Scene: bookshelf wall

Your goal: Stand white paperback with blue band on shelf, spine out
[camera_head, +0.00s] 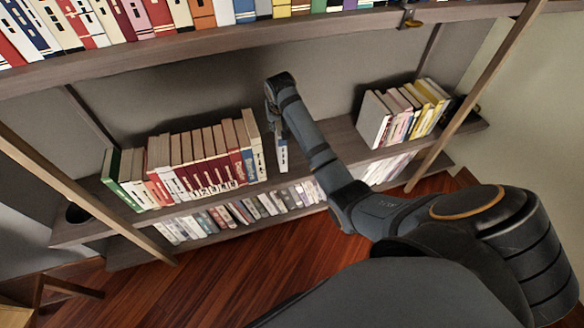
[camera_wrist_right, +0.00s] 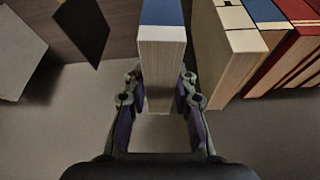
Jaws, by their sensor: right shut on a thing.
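The white paperback with a blue band (camera_head: 282,156) is held upright at the gap in the middle shelf, just right of the left row of books. In the right wrist view, the paperback (camera_wrist_right: 161,75) stands between the fingers, its pale page edges towards the camera and blue at its far end. My right gripper (camera_head: 279,128) is shut on it; both fingers (camera_wrist_right: 160,98) flank its sides. Whether its bottom touches the shelf board (camera_head: 335,134) I cannot tell. My left gripper is not in view.
A row of red, white and green books (camera_head: 188,163) stands close on the left. Tilted books (camera_head: 402,112) stand further right, with bare shelf between. The upper shelf edge (camera_head: 200,43) runs above my gripper. Wooden posts (camera_head: 480,90) flank the shelves.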

